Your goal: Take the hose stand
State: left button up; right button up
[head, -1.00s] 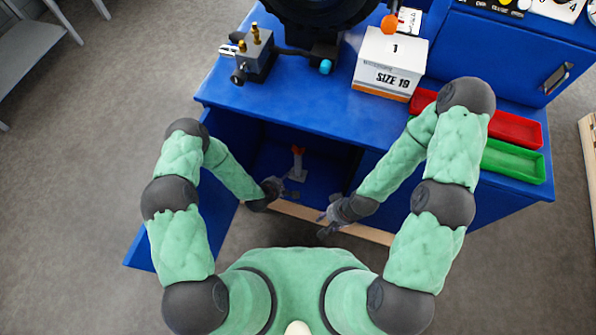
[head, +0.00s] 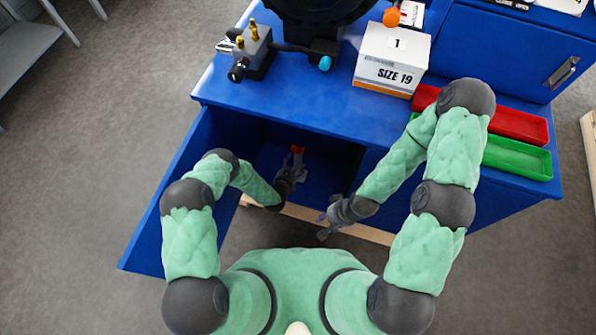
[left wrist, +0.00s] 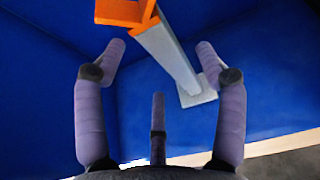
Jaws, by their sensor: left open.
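The hose stand is a grey post (left wrist: 172,58) with an orange forked top (left wrist: 128,12) and a flat grey foot. It stands inside the open blue cabinet, and its orange top also shows in the head view (head: 297,150). My left gripper (head: 291,172) is inside the cabinet at the stand, hiding most of the post in the head view. In the left wrist view its fingers (left wrist: 160,52) are spread on either side of the post, with nothing gripped. My right gripper (head: 324,224) hangs empty before the cabinet, its fingers apart.
The open blue door (head: 165,215) stands to the left of my left arm. A wooden strip (head: 355,229) runs along the cabinet's bottom front edge. On the bench top are a white box (head: 391,62), a grey valve block (head: 252,50), and red (head: 515,124) and green (head: 517,157) trays.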

aim_at(295, 159)
pick_arm(q)
jog(key=shift+w+d+f, duration=0.15)
jog(key=shift+w+f, duration=0.1)
jog(key=shift+w, duration=0.3)
jog(key=b+x, duration=0.1)
jog(key=x, duration=0.1)
jog(key=b+x, duration=0.1)
jog(key=x, duration=0.1)
jog(key=shift+s+f+b, duration=0.1)
jog(key=shift+f+b, duration=0.2)
jog(key=shift+b, duration=0.05)
jog(key=shift+w+f, duration=0.1)
jog(key=shift+w, duration=0.45)
jog(key=c, duration=1.4)
jog(key=shift+w+r, duration=0.3)
jog(key=shift+w, duration=0.05)
grip_shut()
